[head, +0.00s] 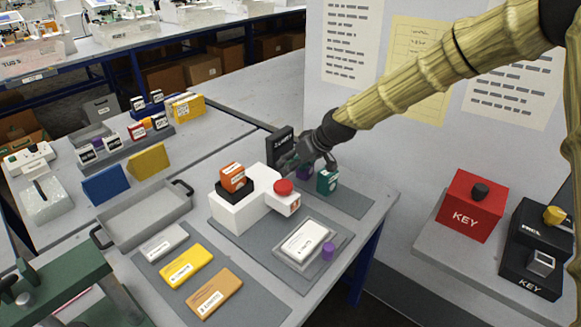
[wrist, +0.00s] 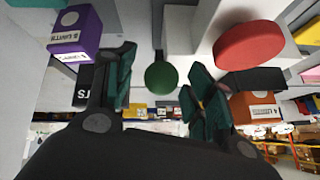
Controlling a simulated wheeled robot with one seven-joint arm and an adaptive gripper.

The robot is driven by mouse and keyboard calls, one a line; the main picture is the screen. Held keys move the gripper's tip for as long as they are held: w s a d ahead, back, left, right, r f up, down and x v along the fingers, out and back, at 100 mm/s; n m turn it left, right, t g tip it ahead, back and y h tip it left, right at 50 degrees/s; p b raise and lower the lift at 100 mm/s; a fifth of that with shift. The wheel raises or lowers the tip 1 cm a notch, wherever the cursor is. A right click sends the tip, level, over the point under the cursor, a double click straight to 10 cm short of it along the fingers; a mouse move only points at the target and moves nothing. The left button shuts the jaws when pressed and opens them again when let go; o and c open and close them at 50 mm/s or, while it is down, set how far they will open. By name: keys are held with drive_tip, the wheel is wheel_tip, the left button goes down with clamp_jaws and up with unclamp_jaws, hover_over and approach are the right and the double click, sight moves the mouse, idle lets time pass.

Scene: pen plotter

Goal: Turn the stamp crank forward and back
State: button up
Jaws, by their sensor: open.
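The white stamp machine (head: 238,212) stands on a grey mat, with an orange block in a black holder on top and a red round cap (head: 283,187) at its right. The red cap also shows large in the wrist view (wrist: 250,45). My gripper (head: 291,162) is just behind the machine, its fingers open. In the wrist view my gripper (wrist: 162,88) has a green round knob (wrist: 161,77) in line with the gap between its fingers; I cannot tell whether they touch it. This may be the crank's handle; my gripper hides that spot in the head view.
A teal block (head: 327,181) and a purple block (wrist: 75,30) stand close by my gripper. A dark upright block (head: 280,143) is behind it. A tray with a white labelled block (head: 305,240) lies in front. Coloured slabs (head: 187,266) lie at left.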

drive_tip(key=v, duration=1)
drive_tip(key=shift+r, duration=0.1)
